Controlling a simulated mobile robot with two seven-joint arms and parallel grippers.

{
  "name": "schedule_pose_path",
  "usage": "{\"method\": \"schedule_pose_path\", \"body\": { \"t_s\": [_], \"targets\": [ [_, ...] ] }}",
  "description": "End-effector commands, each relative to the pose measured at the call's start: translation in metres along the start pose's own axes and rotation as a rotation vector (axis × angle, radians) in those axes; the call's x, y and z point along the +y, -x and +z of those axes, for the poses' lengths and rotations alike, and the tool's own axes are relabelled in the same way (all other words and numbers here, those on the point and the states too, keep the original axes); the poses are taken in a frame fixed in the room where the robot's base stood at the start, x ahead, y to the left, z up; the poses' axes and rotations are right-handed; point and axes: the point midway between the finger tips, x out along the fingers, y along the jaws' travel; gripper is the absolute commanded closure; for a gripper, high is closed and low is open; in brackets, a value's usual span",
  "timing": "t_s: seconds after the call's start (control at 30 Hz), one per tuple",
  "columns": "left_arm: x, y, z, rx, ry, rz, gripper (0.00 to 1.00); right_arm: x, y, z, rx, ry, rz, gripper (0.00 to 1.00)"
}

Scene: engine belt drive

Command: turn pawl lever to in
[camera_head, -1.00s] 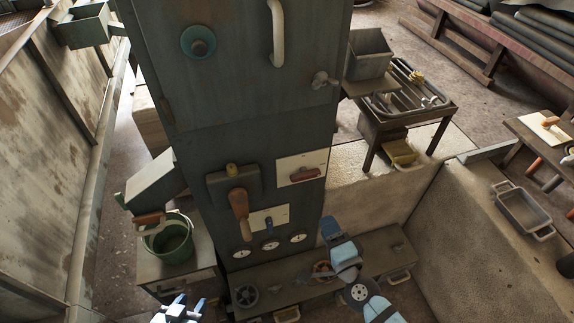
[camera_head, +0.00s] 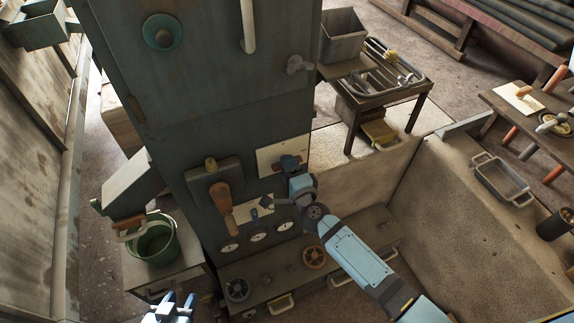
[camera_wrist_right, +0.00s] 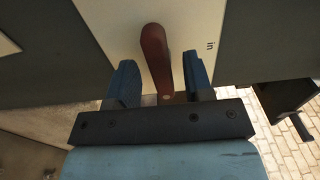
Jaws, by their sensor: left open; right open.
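In the right wrist view the pawl lever (camera_wrist_right: 154,45) is a dark red handle on a pale plate (camera_wrist_right: 100,18). The mark "in" is on the plate, right of the lever. My right gripper (camera_wrist_right: 160,72) is open, with one blue finger on each side of the lever; I cannot tell whether either touches it. In the head view my right gripper (camera_head: 290,163) is at the pale plate (camera_head: 267,157) on the dark cabinet and hides the lever. My left gripper (camera_head: 180,304) is open and empty at the bottom edge, away from the cabinet front.
A large orange-brown handle (camera_head: 221,197) sticks out left of the plate. A smaller pale plate (camera_head: 243,212) and several gauges are below. A green bucket (camera_head: 154,243) stands at left.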

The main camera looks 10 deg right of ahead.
Motion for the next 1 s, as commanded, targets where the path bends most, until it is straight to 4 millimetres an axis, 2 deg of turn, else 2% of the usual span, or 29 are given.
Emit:
{"method": "schedule_pose_path", "body": {
  "t_s": [0.1,0.4,0.43,0.63,1.0],
  "targets": [
    [-0.0002,-0.0005,0.0011,-0.003,0.000,0.000,0.57,-0.0001,-0.0085,0.0002,0.000,0.001,0.000,0.53],
    [-0.0002,-0.0005,0.0011,-0.004,0.001,0.000,0.57,-0.0001,-0.0108,0.0001,0.000,0.001,0.000,0.53],
    [-0.0002,-0.0005,0.0011,-0.004,0.001,0.000,0.57,-0.0001,-0.0107,0.0001,0.000,0.001,0.000,0.55],
    [0.0000,-0.0005,0.0007,-0.002,0.001,0.001,0.57,-0.0001,-0.0106,-0.0001,0.000,0.001,0.000,1.00],
    [0.0005,0.0029,-0.0054,0.004,-0.002,0.001,0.57,-0.0016,-0.0105,-0.0001,0.000,0.052,0.000,1.00]
  ]
}}
